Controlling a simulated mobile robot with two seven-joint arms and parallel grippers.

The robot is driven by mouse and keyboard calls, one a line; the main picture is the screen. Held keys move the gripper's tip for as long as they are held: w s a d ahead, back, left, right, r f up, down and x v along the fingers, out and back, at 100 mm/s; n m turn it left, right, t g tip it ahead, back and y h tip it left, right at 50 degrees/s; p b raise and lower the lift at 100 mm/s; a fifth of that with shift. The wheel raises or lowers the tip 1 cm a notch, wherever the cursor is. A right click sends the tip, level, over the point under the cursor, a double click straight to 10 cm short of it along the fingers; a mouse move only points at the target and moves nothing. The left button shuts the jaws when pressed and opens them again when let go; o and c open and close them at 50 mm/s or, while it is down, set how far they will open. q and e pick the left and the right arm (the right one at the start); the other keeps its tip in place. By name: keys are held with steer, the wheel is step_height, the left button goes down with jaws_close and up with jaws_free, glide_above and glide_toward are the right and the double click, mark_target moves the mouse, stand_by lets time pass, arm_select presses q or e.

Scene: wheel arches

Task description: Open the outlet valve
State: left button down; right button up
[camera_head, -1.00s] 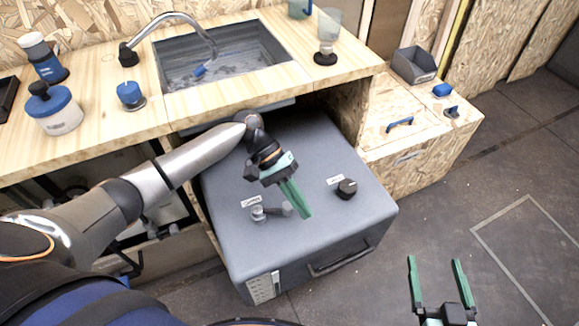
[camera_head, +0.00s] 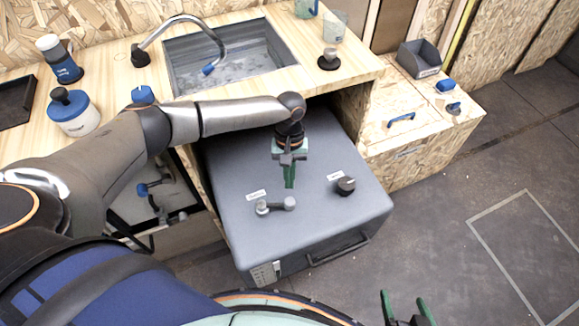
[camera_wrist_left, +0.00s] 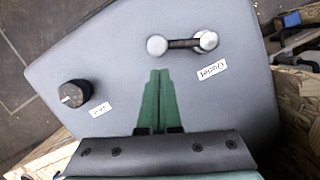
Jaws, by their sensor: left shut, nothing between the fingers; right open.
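The outlet valve is a small grey lever (camera_head: 276,206) on top of a grey tank, next to a white label. In the left wrist view the lever (camera_wrist_left: 183,43) has two round metal ends joined by a dark bar, and the label (camera_wrist_left: 212,70) seems to read "Outlet". My left gripper (camera_head: 290,187) is shut and empty, pointing down over the tank, on the sink side of the lever. Its green fingertips (camera_wrist_left: 159,74) appear just short of the lever, apart from it in the picture. My right gripper (camera_head: 405,297) is open and empty at the bottom edge, partly cut off.
A black knob (camera_head: 345,186) with its own label stands on the grey tank (camera_head: 235,230), right of the lever. The wooden counter with a sink (camera_head: 235,60) lies behind. A wooden box with blue handles (camera_head: 401,119) stands right. The floor at right is clear.

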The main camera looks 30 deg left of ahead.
mark_target(277, 204)
arm_select(q)
steer(key=shift+x, duration=1.45)
